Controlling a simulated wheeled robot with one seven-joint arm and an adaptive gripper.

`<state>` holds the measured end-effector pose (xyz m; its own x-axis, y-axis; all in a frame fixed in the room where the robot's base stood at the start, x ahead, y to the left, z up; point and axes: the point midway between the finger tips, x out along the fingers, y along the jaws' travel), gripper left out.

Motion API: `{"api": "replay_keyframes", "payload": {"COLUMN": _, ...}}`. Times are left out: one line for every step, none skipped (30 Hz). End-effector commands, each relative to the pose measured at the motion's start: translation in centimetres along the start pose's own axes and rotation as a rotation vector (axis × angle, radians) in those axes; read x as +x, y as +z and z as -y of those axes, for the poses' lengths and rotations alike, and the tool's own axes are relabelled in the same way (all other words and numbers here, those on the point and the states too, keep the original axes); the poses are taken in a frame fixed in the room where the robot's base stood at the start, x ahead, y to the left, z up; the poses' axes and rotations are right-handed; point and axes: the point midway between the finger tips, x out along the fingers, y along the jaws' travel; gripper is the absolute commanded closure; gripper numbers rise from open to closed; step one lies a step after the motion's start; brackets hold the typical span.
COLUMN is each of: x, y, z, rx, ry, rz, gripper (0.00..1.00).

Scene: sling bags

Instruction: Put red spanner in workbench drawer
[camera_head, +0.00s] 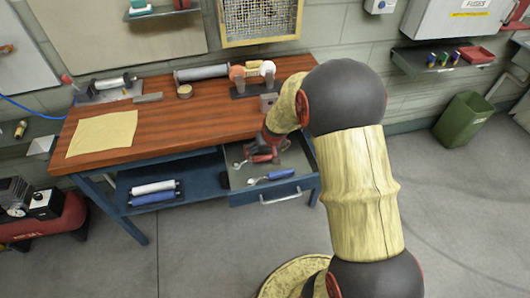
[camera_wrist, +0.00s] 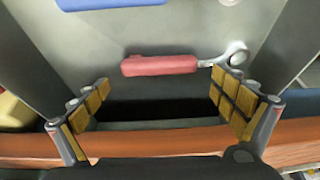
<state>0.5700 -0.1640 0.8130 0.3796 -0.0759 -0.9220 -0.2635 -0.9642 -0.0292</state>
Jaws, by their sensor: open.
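The red spanner (camera_wrist: 160,66) has a red handle and a silver ring head, and appears to lie on the floor of the open workbench drawer (camera_wrist: 200,30). In the head view the drawer (camera_head: 262,197) is pulled out under the right part of the bench, and the spanner is partly hidden near my gripper. My gripper (camera_wrist: 168,98) is open above the drawer, near the bench's front edge. In the wrist view the spanner lies just beyond the fingertips, roughly spanning the gap between them. My gripper (camera_head: 268,146) is partly hidden by my arm in the head view.
A blue-handled tool (camera_head: 278,174) lies in the drawer, nearer its front. The wooden bench top (camera_head: 170,125) holds a yellow cloth (camera_head: 102,134), a grey cylinder (camera_head: 202,73) and small fixtures. Rolled items (camera_head: 154,191) lie on the lower shelf. A green bin (camera_head: 467,119) stands at right.

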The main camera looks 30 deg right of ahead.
Motion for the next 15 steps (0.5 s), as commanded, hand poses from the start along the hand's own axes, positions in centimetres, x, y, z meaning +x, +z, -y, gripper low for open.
{"api": "replay_keyframes", "payload": {"x": -1.2, "y": -0.2, "z": 0.0, "rx": 0.000, "ry": 0.000, "rz": -0.003, "gripper": 0.03}}
{"api": "replay_keyframes", "payload": {"x": -1.9, "y": -0.3, "z": 0.0, "rx": 0.000, "ry": 0.000, "rz": -0.004, "gripper": 0.03}}
{"api": "replay_keyframes", "payload": {"x": -2.7, "y": -0.2, "z": 0.0, "rx": 0.000, "ry": 0.000, "rz": -0.003, "gripper": 0.03}}
{"api": "replay_keyframes", "payload": {"x": -3.4, "y": -0.3, "z": 0.0, "rx": 0.001, "ry": 0.000, "rz": -0.004, "gripper": 0.03}}
{"api": "replay_keyframes", "payload": {"x": -4.1, "y": -0.4, "z": 0.0, "rx": 0.001, "ry": 0.000, "rz": -0.006, "gripper": 0.03}}
{"api": "replay_keyframes", "payload": {"x": -4.9, "y": -0.3, "z": 0.0, "rx": 0.000, "ry": 0.000, "rz": -0.005, "gripper": 0.03}}
{"api": "replay_keyframes", "payload": {"x": -5.5, "y": -0.2, "z": 0.0, "rx": 0.000, "ry": 0.000, "rz": -0.004, "gripper": 0.03}}
{"api": "replay_keyframes", "payload": {"x": -6.2, "y": -0.3, "z": 0.0, "rx": 0.000, "ry": 0.000, "rz": -0.004, "gripper": 0.03}}
{"api": "replay_keyframes", "payload": {"x": -6.9, "y": -0.3, "z": 0.0, "rx": 0.000, "ry": 0.000, "rz": -0.004, "gripper": 0.03}}
{"api": "replay_keyframes", "payload": {"x": -7.5, "y": -0.3, "z": 0.0, "rx": -0.001, "ry": 0.000, "rz": -0.004, "gripper": 0.03}}
{"api": "replay_keyframes", "payload": {"x": -8.1, "y": -0.3, "z": 0.0, "rx": -0.001, "ry": 0.000, "rz": -0.004, "gripper": 0.03}}
{"api": "replay_keyframes", "payload": {"x": -8.7, "y": -0.2, "z": 0.0, "rx": -0.001, "ry": 0.000, "rz": -0.003, "gripper": 0.03}}
{"api": "replay_keyframes", "payload": {"x": -9.1, "y": -0.2, "z": 0.0, "rx": -0.001, "ry": 0.000, "rz": -0.003, "gripper": 0.03}}
{"api": "replay_keyframes", "payload": {"x": -9.5, "y": -0.2, "z": 0.0, "rx": 0.000, "ry": 0.000, "rz": -0.003, "gripper": 0.03}}
{"api": "replay_keyframes", "payload": {"x": -9.9, "y": -0.2, "z": 0.0, "rx": 0.000, "ry": 0.000, "rz": -0.003, "gripper": 0.03}}
